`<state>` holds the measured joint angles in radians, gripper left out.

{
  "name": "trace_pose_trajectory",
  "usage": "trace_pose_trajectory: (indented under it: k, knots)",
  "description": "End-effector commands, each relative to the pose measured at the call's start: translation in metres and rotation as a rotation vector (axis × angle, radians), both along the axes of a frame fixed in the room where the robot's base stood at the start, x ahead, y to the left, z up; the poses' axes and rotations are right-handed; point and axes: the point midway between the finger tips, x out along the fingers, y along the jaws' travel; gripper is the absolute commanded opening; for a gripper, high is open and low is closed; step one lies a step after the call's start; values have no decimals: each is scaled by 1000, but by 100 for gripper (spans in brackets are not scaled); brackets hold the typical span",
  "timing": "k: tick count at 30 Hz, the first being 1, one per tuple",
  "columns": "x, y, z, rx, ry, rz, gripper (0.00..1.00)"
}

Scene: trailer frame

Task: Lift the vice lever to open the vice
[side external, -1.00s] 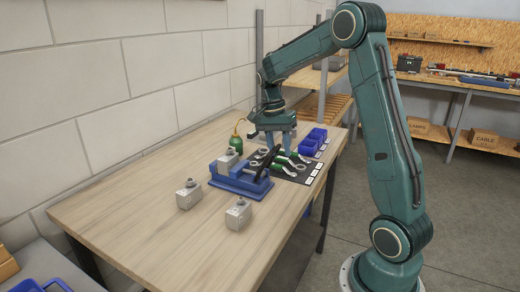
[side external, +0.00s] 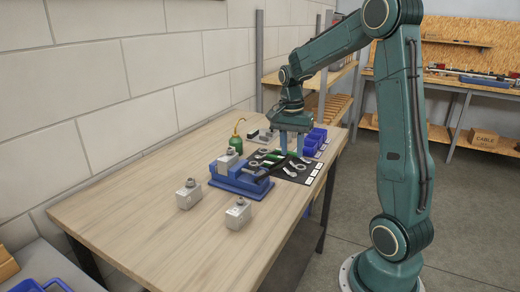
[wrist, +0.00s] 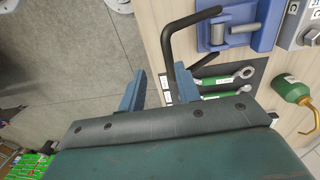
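The blue vice (side external: 235,183) is clamped flat on the wooden bench, with a metal block in its jaws. Its black lever (wrist: 190,20) shows in the wrist view as a bent bar reaching left from the vice over the tool mat.
Green-handled wrenches (wrist: 222,80) lie on the black mat (side external: 297,178). Two metal blocks (side external: 188,194) (side external: 238,214) sit in front. The bench's near left is clear.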

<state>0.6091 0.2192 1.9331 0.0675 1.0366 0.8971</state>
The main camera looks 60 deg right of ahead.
Motion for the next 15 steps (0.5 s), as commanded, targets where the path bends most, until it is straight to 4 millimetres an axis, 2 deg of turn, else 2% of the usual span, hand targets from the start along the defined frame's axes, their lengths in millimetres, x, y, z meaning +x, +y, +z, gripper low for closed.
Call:
trace_pose_trajectory:
  k: [15]
  knots:
    - [5,0,72,-2,-2,1,33]
